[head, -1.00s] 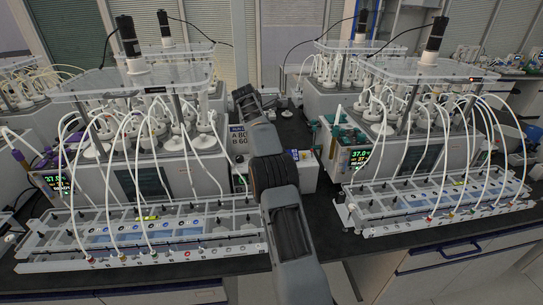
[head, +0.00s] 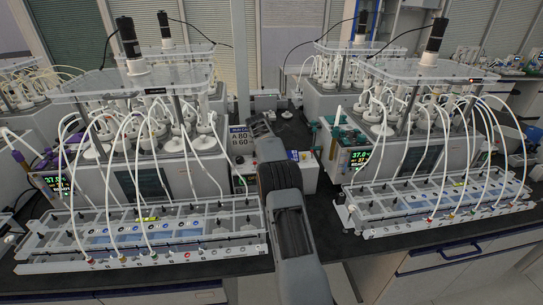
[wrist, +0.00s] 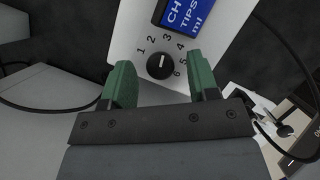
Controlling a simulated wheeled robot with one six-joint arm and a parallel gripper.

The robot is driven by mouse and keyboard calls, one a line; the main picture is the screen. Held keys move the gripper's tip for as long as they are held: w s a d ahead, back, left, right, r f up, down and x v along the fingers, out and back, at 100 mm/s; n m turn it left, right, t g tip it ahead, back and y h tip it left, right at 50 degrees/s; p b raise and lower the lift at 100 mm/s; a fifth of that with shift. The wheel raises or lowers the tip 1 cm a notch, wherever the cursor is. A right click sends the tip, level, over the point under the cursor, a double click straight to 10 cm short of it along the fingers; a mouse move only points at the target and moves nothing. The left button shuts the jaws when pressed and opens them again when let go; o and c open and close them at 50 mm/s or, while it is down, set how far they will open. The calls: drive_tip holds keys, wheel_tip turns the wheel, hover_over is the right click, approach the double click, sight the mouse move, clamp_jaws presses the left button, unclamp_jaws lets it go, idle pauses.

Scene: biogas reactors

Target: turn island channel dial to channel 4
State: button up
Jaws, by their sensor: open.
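In the wrist view, a round black channel dial (wrist: 160,66) with a white pointer mark sits on a white panel (wrist: 126,38). Numbers 1 to 6 are arranged around it. The pointer points roughly up in the picture, toward about 3; the exact position is hard to tell. My gripper (wrist: 162,76) has green fingers, is open, and has one finger on each side of the dial, with visible gaps. Depth to the dial is unclear. In the head view my arm hides the gripper and the dial.
A blue label (wrist: 184,14) is above the dial. A black cable (wrist: 40,106) lies at left. In the head view, tubed reactor rigs stand left (head: 150,150) and right (head: 420,140) of my arm. A display sign (head: 240,140) is close to the arm.

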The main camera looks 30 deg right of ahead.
drive_tip(key=shift+c, duration=0.3)
drive_tip(key=c, duration=0.9)
drive_tip(key=shift+o, duration=0.2)
drive_tip(key=shift+r+p, duration=0.35)
drive_tip(key=shift+p, duration=0.7)
drive_tip(key=shift+m+p, duration=0.4)
drive_tip(key=shift+p, duration=0.1)
drive_tip(key=shift+f+m+g, duration=0.3)
drive_tip(key=o, duration=0.9)
drive_tip(key=shift+r, duration=0.1)
drive_tip(key=v, duration=1.3)
drive_tip(key=shift+a+r, duration=0.2)
drive_tip(key=shift+r, duration=0.05)
